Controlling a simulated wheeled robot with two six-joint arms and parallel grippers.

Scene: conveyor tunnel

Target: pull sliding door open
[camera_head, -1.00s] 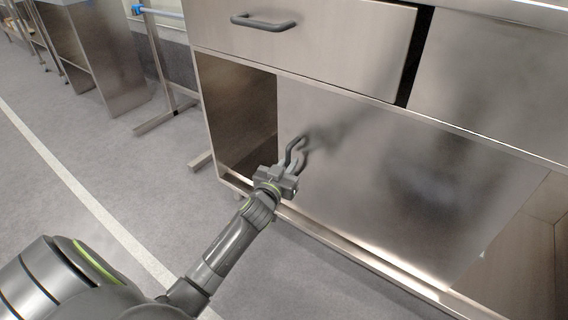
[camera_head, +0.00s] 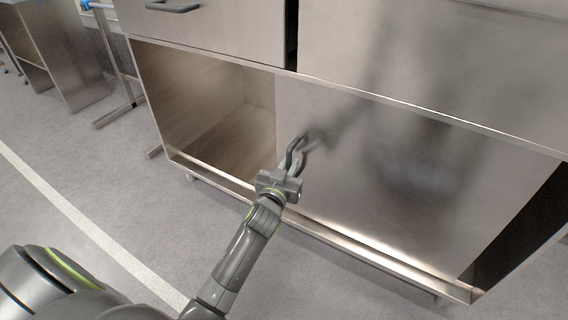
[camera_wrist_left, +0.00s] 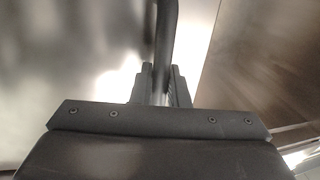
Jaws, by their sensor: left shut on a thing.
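The sliding door (camera_head: 390,190) is a brushed metal panel in the lower part of a metal cabinet. Its dark bar handle (camera_head: 296,150) stands near the door's left edge. My left gripper (camera_head: 291,163) is shut on the handle. In the left wrist view the handle (camera_wrist_left: 166,40) runs down between the two fingers (camera_wrist_left: 160,88), which hide its lower part. An open compartment (camera_head: 225,125) shows to the left of the door. My right gripper is not in view.
A drawer (camera_head: 215,30) with its own handle (camera_head: 172,7) sits above the compartment. The lower rail (camera_head: 350,248) runs below the door. A dark gap (camera_head: 515,225) shows right of the door. Grey floor (camera_head: 90,180) lies open at left, near a metal stand (camera_head: 118,70).

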